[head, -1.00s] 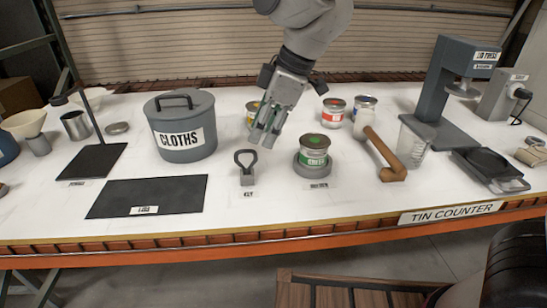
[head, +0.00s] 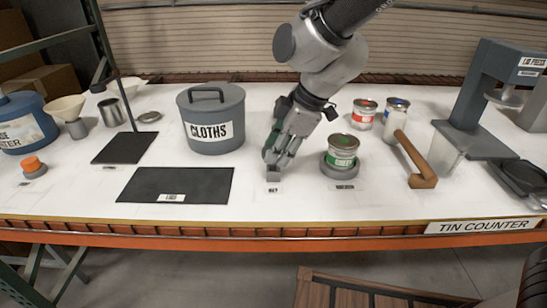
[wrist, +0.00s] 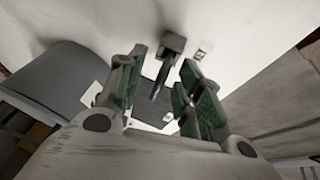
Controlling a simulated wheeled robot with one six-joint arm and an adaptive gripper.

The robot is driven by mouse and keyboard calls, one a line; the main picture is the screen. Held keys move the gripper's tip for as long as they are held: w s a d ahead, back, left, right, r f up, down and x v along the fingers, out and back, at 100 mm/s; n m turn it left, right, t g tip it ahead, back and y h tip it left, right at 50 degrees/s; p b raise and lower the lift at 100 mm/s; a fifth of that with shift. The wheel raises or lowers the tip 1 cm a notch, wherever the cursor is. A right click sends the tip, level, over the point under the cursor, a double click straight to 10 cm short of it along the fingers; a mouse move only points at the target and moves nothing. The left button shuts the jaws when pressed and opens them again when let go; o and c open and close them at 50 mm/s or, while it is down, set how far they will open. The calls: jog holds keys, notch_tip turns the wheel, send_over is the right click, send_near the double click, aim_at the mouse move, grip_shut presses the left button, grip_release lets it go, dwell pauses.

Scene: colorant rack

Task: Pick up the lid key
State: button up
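The lid key's small grey block (head: 273,174) stands on the white counter behind a "KEY" label. In the head view my gripper (head: 275,152) is right over the block, pointing down, and its fingers hide the key's loop handle. In the wrist view the dark key (wrist: 160,82) shows between the two green-padded fingers of my gripper (wrist: 165,62), with the block (wrist: 173,42) beyond the fingertips. The fingers are apart, with gaps visible beside the key.
A green-labelled tin (head: 342,150) on a round grey base stands close to the right. The grey "CLOTHS" pot (head: 212,135) is behind left, and a black mat (head: 200,182) lies to the left. A wooden-handled tool (head: 416,160) lies farther right.

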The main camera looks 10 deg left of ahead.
jog(key=shift+c, duration=0.4)
grip_shut()
jog(key=shift+r, duration=0.1)
notch_tip(320, 180, up, 10)
jog(key=shift+f, duration=0.1)
